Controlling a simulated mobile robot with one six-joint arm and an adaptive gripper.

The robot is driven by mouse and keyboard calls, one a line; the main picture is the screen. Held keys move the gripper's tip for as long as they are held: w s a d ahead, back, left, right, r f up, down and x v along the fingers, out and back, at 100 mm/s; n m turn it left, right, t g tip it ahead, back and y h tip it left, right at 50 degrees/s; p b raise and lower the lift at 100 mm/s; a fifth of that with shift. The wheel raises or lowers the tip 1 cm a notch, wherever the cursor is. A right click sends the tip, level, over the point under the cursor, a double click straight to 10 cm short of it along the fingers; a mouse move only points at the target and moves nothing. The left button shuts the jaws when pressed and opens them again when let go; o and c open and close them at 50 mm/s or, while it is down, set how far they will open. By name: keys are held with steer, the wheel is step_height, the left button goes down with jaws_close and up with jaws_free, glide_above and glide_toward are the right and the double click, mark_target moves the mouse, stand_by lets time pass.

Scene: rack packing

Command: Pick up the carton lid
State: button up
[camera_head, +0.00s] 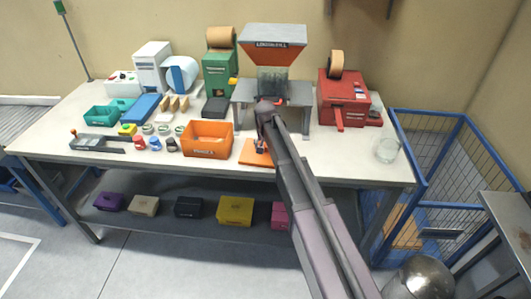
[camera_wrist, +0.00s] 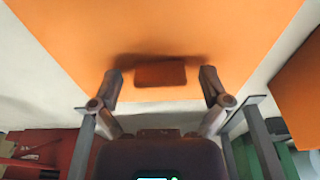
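The carton lid (camera_head: 250,158) is a flat orange panel lying on the table, right of the open orange carton (camera_head: 207,150). In the wrist view the lid (camera_wrist: 160,30) fills the upper middle, with a small raised orange block (camera_wrist: 160,74) on it. My gripper (camera_wrist: 161,78) is open, with one finger on each side of that block and gaps between. In the head view my gripper (camera_head: 262,146) is over the lid, and my arm hides part of the lid. Whether the fingertips touch the lid is unclear.
A hopper machine (camera_head: 272,45) on a grey stand is behind the lid. A red machine (camera_head: 344,98) and a clear glass (camera_head: 387,149) stand to the right. Small jars, teal bins (camera_head: 101,116) and a blue case (camera_head: 141,107) are to the left. The table front is mostly clear.

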steer(key=c, duration=0.8)
steer(key=shift+r, duration=0.1)
steer(key=shift+c, duration=0.2)
step_height(320, 180, up, 3)
steer(key=p, duration=0.3)
steer(key=s+d+r+p, duration=0.1)
steer(key=s+d, duration=0.2)
steer(key=s, duration=0.4)
steer(key=s+d+p, duration=0.1)
steer(key=s+d, duration=0.2)
steer(key=s, duration=0.5)
steer(key=shift+r, duration=0.4)
